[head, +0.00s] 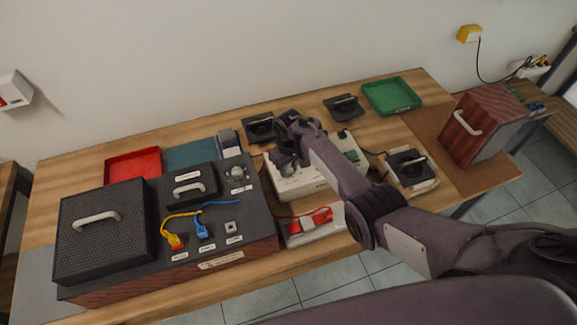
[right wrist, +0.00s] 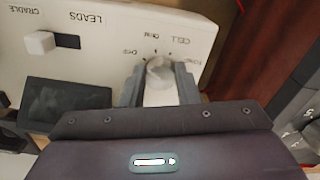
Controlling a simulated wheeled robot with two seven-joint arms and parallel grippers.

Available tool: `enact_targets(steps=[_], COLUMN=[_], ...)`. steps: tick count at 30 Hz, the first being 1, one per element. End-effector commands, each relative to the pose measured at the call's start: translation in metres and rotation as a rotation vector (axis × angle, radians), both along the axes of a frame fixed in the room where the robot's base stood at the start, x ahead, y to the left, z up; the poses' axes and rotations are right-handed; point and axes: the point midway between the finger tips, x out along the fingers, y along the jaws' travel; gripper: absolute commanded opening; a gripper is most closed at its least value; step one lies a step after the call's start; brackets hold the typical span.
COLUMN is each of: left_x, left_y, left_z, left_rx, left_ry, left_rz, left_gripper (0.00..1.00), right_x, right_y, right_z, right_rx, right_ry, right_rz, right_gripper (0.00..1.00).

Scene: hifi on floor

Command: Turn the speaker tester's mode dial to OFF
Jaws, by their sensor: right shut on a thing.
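The speaker tester is a white box (head: 297,187) near the middle of the bench, partly hidden by my right arm. In the right wrist view its white panel (right wrist: 100,45) shows upside down, with printed words and a small white square knob (right wrist: 40,42). The round pale mode dial (right wrist: 160,72) sits on this panel with small marks and labels around it. My right gripper (right wrist: 160,90) is shut on the dial, one finger on each side. In the head view the right gripper (head: 285,160) is over the tester's left end. Which mark the dial points at is unclear. My left gripper is out of view.
A dark unit with a wooden front (head: 222,258) and a black grille box (head: 103,232) stand left of the tester. A red tray (head: 133,165), a green tray (head: 391,96) and a red-brown cabinet (head: 485,125) are around it. A red-and-white item (head: 310,222) lies in front.

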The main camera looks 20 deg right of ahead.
Motion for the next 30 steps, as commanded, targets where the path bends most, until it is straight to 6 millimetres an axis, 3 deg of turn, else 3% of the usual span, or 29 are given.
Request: enact_targets(steps=[10,26,27,30], left_x=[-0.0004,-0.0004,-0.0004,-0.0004], left_y=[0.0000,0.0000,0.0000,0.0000], left_z=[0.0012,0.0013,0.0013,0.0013], left_rx=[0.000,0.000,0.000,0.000], left_ry=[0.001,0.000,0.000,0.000], left_rz=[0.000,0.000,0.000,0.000], left_gripper=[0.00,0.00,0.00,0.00], right_x=[0.0026,0.0029,0.0029,0.0023], right_y=[-0.0002,0.0000,0.0000,0.0000], right_z=[0.0025,0.0028,0.0028,0.0022], right_rx=[0.000,0.000,0.000,0.001], right_ry=[-0.006,-0.007,-0.007,-0.006], right_rz=[0.133,0.154,0.154,0.154], right_gripper=[0.06,0.06,0.33,0.46])
